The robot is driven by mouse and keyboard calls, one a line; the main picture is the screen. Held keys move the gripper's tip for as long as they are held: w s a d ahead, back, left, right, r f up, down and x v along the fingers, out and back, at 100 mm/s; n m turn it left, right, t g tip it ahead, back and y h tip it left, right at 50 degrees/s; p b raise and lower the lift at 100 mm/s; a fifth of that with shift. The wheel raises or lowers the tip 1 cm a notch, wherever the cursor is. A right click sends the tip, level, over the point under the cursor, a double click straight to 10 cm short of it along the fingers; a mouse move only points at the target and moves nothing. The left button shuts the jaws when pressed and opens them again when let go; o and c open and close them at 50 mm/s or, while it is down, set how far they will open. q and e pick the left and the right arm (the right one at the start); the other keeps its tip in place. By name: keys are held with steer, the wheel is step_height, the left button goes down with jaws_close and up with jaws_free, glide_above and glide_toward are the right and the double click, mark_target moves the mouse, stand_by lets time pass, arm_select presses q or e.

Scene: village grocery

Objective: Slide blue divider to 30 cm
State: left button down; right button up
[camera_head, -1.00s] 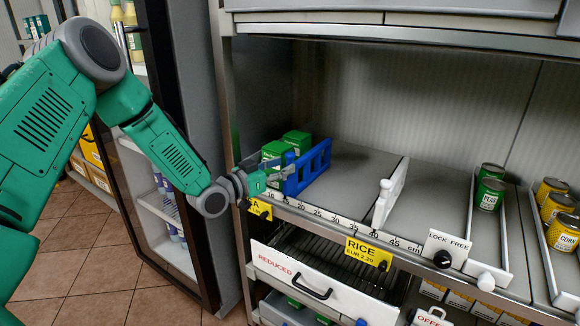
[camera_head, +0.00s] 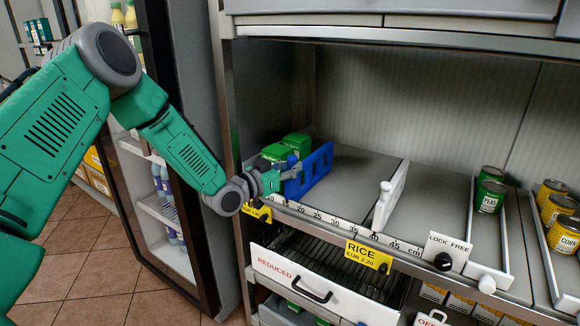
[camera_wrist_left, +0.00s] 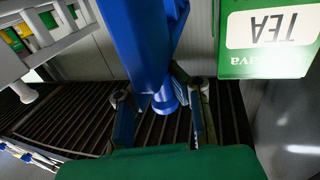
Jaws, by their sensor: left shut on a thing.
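The blue divider (camera_head: 318,166) stands upright on the shelf, at the low-number left end of the cm scale (camera_head: 345,224). My left gripper (camera_head: 290,176) is at its front end, in front of the shelf edge. In the left wrist view the divider (camera_wrist_left: 140,40) runs down to a blue knob between the two fingers (camera_wrist_left: 166,104). The gripper is shut on the divider there. The exact scale mark under the divider is hard to read behind the gripper. My right gripper is not in view.
Green tea boxes (camera_head: 277,153) stand just left of the blue divider. The shelf is bare between it and a white divider (camera_head: 388,204). Pea cans (camera_head: 490,196) and corn cans (camera_head: 563,233) stand farther right. A yellow rice tag (camera_head: 368,255) hangs below the scale.

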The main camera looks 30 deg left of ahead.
arm_select(q)
steer(key=d, duration=1.4)
steer(key=shift+d+b, duration=0.15)
steer(key=shift+b, duration=0.15)
steer(key=c, duration=1.5)
jaws_free()
steer(key=shift+o, duration=0.2)
steer(key=v, duration=1.2)
steer(key=shift+f, duration=0.1)
